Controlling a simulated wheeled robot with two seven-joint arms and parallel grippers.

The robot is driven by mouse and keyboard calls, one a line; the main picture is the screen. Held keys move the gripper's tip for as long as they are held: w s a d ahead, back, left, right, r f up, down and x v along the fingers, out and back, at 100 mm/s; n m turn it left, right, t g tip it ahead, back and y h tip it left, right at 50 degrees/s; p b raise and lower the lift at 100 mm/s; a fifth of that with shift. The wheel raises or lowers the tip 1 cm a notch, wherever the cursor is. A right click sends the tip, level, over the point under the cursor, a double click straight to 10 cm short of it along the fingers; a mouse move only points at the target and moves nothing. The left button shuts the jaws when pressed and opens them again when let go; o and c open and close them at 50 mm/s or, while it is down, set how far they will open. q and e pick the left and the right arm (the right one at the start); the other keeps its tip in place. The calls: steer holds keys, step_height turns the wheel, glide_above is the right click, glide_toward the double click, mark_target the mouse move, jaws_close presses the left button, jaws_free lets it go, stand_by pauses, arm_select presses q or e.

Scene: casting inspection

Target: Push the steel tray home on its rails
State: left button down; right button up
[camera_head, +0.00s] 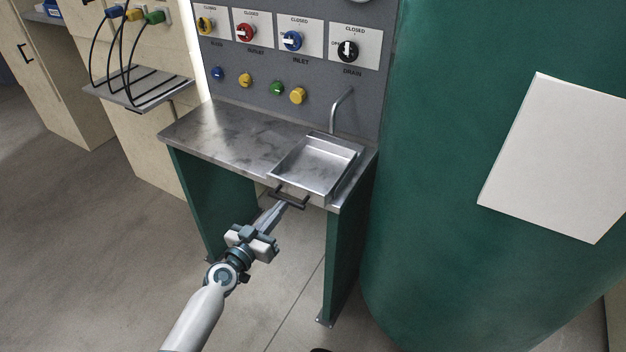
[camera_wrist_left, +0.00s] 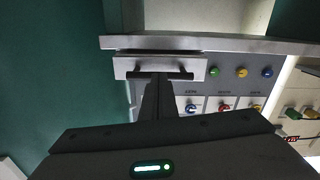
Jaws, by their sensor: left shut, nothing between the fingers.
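The steel tray (camera_head: 318,160) is a shallow, empty square pan at the right end of the steel bench (camera_head: 225,136). Its front lies about at the bench's front edge; how far it sits along its rails I cannot tell. A dark bar handle (camera_head: 291,198) is on its front, and the tray's front plate (camera_wrist_left: 128,67) and handle (camera_wrist_left: 182,75) show in the left wrist view. My left gripper (camera_head: 281,205) is shut and empty, its fingertips at the handle. The fingers (camera_wrist_left: 157,88) reach the handle's middle in the wrist view; contact is unclear. My right gripper is not in view.
A grey panel (camera_head: 260,70) with dials and coloured knobs stands behind the bench, with a bent pipe (camera_head: 340,108) near the tray. A large green cylinder (camera_head: 440,240) stands close on the right. Green bench legs (camera_head: 343,260) flank open space below. Floor at left is clear.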

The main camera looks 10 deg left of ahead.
arm_select(q)
steer(key=shift+b+x, duration=0.5)
steer(key=shift+x, duration=2.05)
steer(key=shift+s, duration=0.1)
steer(key=shift+v, duration=2.9)
steer(key=shift+f, duration=0.1)
steer(key=s+a+f+g+y, duration=0.15)
steer(key=s+f, duration=0.25)
steer(key=f, duration=0.8)
steer(key=s+a+f+g+y, duration=0.1)
steer(key=s+f+g, duration=0.25)
steer(key=f, duration=0.75)
steer(key=s+a+f+g+y, duration=0.2)
steer(key=s+f+g, duration=0.1)
steer(key=s+f, duration=1.2)
steer(key=s+f+g, duration=0.2)
steer(key=s+f, duration=0.4)
steer(key=s, duration=0.6)
steer(key=s+a+f+g+y, duration=0.1)
steer(key=s+f+g, duration=0.2)
steer(key=s, duration=0.9)
steer(key=s+a+f+g, duration=0.1)
steer(key=s+f+g, duration=0.2)
steer(key=s+f, duration=0.6)
steer(key=s, duration=0.4)
steer(key=shift+y, duration=0.35)
